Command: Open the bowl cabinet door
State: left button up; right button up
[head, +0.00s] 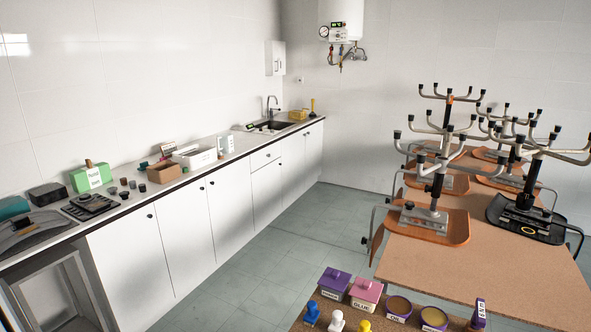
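White lower cabinets run under the counter along the left wall in the head view. A near cabinet door (132,262), a middle door (184,228) and a door further along (230,203) are all shut, with small dark round knobs. More shut doors (312,150) are under the sink end, beside a drawer front (265,156). A small white wall cabinet (275,58) hangs above the counter by the corner and looks shut. I cannot tell which cabinet is the bowl cabinet. Neither gripper is in view.
Counter (215,167) holds a green box (91,177), brown box (163,172) and other clutter. A wooden table (490,245) with upturned chair bases stands right. A low table with purple and pink boxes (366,293) is at the bottom. Grey floor (270,255) between is clear.

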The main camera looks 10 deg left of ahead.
aim_at(293, 147)
jog(key=i+j+u, duration=0.2)
jog(key=j, duration=0.2)
jog(key=i+j+u, duration=0.1)
jog(key=j+u, duration=0.15)
jog(key=j, duration=0.15)
jog(key=i+j+u, duration=0.2)
jog(key=j, duration=0.2)
jog(key=i+j+u, duration=0.25)
jog(key=i+j, duration=0.35)
jog(key=i+j+u, duration=0.15)
jog(key=i+j, duration=0.2)
jog(key=i, duration=0.2)
jog(key=i+l+z, duration=0.2)
jog(key=i+z, duration=0.7)
jog(key=i, duration=0.2)
jog(key=i+j+z, duration=0.2)
jog(key=i+z, duration=0.25)
jog(key=i, duration=0.15)
jog(key=i+j+z, duration=0.1)
jog(key=i+z, duration=0.25)
jog(key=i, duration=3.55)
jog(key=i+u, duration=0.1)
jog(key=i, duration=1.25)
jog(key=i+u, duration=0.25)
jog(key=i, duration=0.3)
jog(key=i+u, duration=0.3)
jog(key=i, duration=0.3)
